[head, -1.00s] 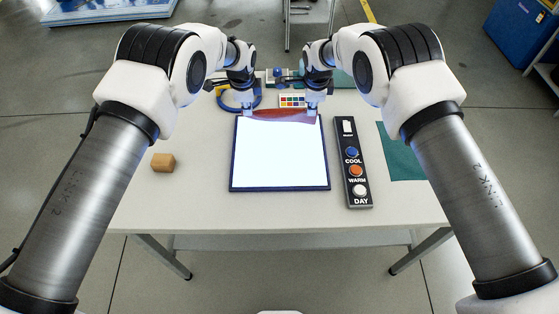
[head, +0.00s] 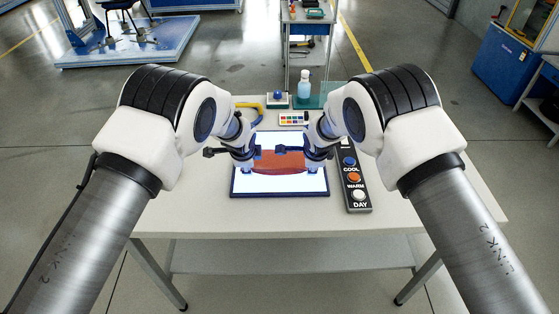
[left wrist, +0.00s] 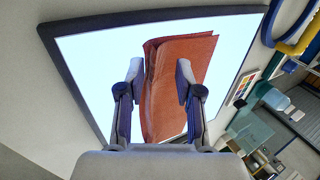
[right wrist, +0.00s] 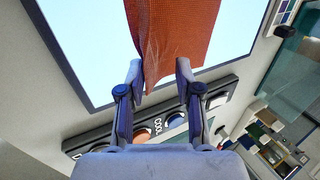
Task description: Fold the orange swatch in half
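The orange swatch (head: 279,160) lies over the middle of the lit white panel (head: 243,189) in the head view, with a darker red near edge. In the left wrist view the swatch (left wrist: 183,65) looks doubled, with two layers slightly offset. My left gripper (head: 247,168) is at the swatch's left near corner, fingers apart, with the cloth edge between them. My right gripper (head: 313,168) is at the right near corner, also with fingers apart; in the right wrist view the swatch (right wrist: 175,35) reaches between them. The far part of the swatch is partly hidden by my wrists.
A black control strip (head: 354,185) with COOL, WARM and DAY buttons stands right of the panel, close to my right gripper. A colour chart (head: 292,118), a blue-domed box (head: 277,99) and a bottle (head: 304,86) are behind. The table front (head: 200,215) is clear.

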